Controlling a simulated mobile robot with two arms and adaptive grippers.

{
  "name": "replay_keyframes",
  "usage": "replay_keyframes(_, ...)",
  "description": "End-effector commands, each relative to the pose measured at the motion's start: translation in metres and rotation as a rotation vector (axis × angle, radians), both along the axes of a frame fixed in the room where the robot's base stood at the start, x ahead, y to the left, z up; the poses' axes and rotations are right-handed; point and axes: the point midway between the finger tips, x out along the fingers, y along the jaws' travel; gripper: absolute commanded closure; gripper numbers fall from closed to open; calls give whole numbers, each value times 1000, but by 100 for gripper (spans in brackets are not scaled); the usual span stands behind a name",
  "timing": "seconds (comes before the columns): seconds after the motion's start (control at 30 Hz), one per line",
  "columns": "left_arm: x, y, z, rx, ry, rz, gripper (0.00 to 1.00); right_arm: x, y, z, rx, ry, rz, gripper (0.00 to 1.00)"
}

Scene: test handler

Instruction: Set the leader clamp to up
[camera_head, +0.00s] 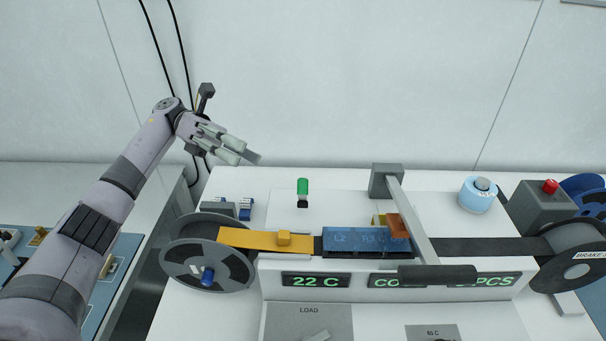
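An orange leader strip (250,238) runs from the left reel to the middle of the white machine. A grey lever (412,222) with a dark crossbar (437,275) slants from a grey post at the back toward the front. My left gripper (252,157) is in the air above and behind the machine's left part, apart from the strip and block. Its fingers overlap in this view, so their opening is unclear. My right gripper is not in view.
A green-topped post (303,190) stands behind the strip. A left reel (208,255) and right reel (572,257) flank the machine. A blue-labelled block (360,241) lies mid-track. A blue roll (478,194) and red-button box (546,203) stand right. The air above is free.

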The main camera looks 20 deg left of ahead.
Motion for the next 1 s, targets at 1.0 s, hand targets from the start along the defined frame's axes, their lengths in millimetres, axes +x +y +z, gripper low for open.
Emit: replay_keyframes(1.0, -50, -138, 0, 1, 2, 5, 65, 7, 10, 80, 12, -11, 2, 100)
